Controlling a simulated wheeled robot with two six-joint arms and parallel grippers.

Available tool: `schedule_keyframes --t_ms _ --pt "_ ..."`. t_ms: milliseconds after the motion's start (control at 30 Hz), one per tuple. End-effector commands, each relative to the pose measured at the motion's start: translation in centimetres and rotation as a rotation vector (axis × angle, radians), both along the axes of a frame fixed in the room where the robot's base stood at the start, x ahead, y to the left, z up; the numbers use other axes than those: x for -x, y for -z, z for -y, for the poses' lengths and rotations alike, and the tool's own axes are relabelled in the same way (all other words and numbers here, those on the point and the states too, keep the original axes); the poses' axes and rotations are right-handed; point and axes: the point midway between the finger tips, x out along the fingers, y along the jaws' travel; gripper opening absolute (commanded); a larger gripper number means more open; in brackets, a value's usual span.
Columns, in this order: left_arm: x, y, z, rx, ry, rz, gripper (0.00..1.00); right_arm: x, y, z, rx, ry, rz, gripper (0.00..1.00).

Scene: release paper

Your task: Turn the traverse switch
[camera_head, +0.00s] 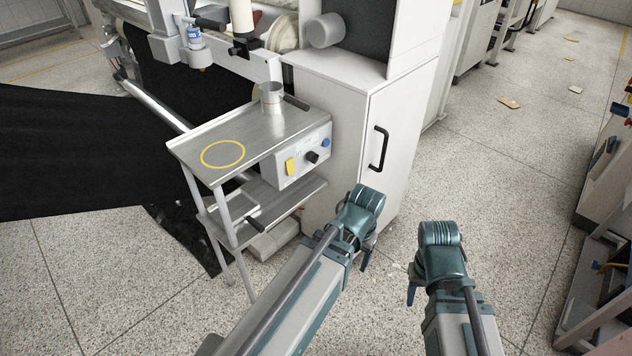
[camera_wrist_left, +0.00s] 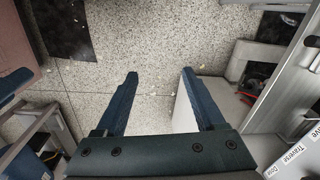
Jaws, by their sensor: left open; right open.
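A white control box (camera_head: 302,158) sits under the right end of a metal shelf in the head view. Its front has a yellow switch (camera_head: 290,166), a black knob (camera_head: 313,157) and a blue knob (camera_head: 326,143). Labels are too small to read there. In the left wrist view a "Traverse" label (camera_wrist_left: 292,155) shows on the white panel at the lower right; the switch itself is not clear. My left gripper (camera_wrist_left: 160,75) is open and empty, pointing down, right of and apart from the box. My right gripper (camera_head: 411,293) is farther right, pointing down, open.
The metal shelf (camera_head: 215,137) bears a yellow ring mark and a metal cup (camera_head: 271,98). A white cabinet (camera_head: 345,130) with a black handle (camera_head: 379,148) stands behind my left gripper. Black fabric (camera_head: 70,150) hangs at left. Open speckled floor (camera_head: 500,190) lies to the right.

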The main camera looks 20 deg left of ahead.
Motion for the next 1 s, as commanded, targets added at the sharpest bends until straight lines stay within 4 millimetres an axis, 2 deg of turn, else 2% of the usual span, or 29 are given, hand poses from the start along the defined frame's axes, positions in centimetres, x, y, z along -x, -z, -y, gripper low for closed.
schedule_keyframes --t_ms 33,100,333,467,567,667,733,867,1000 --pt "-0.4 3.5 -0.7 -0.005 -0.004 0.005 0.71 0.0 3.5 0.0 0.000 -0.001 0.000 0.50" --pt "-0.9 5.7 -1.6 -0.017 0.002 0.013 0.71 0.0 5.7 0.0 0.001 -0.002 0.001 0.50" --pt "-3.1 11.3 -5.0 -0.132 0.116 0.028 0.71 0.0 11.6 0.0 0.001 -0.004 0.001 0.50" --pt "-5.4 13.1 -7.9 -0.304 0.314 0.006 0.71 0.0 14.5 0.0 0.001 -0.005 0.002 0.50" --pt "-7.3 12.1 -9.8 -0.478 0.520 -0.048 0.71 0.0 14.9 0.0 0.001 -0.006 0.002 0.50" --pt "-9.4 10.1 -11.2 -0.659 0.729 -0.135 0.71 0.0 15.1 0.0 0.001 -0.006 0.002 0.50" --pt "-11.1 8.1 -11.8 -0.795 0.880 -0.223 0.71 -0.1 15.1 0.0 0.001 -0.006 0.002 0.50" --pt "-14.3 3.3 -11.8 -1.057 1.149 -0.451 0.71 -0.1 15.0 0.0 0.001 -0.006 0.002 0.50" --pt "-17.0 -1.7 -10.4 -1.284 1.346 -0.737 0.71 0.0 15.0 0.0 0.001 -0.006 0.002 0.50"
